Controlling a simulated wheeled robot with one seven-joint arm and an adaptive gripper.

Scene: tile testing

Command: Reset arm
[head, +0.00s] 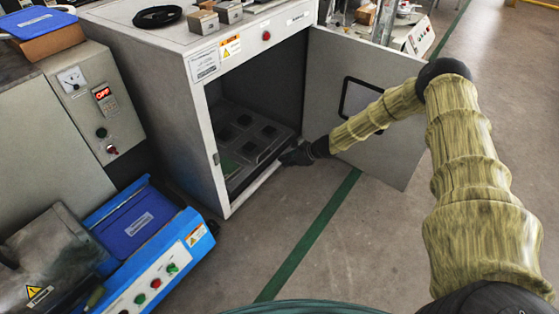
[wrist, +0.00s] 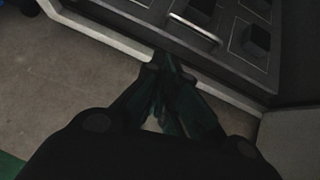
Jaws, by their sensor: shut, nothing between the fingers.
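My gripper (head: 284,158) is at the front opening of a grey cabinet (head: 207,150), close to its lower front edge. My arm reaches in from the right of the head view, in a yellowish sleeve. In the wrist view the dark fingers (wrist: 158,68) come together at their tips, with nothing seen between them. The fingertips are at the pale front edge of the cabinet; whether they touch it I cannot tell. Inside the cabinet is a dark tray (head: 240,172) with several square blocks, also in the wrist view (wrist: 180,33).
The cabinet door (head: 330,85) stands wide open to the right, behind my forearm. A blue machine (head: 175,262) with coloured buttons is at the lower left. A grey control box (head: 95,125) with a gauge stands at the left. The floor (head: 350,260) in front is clear.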

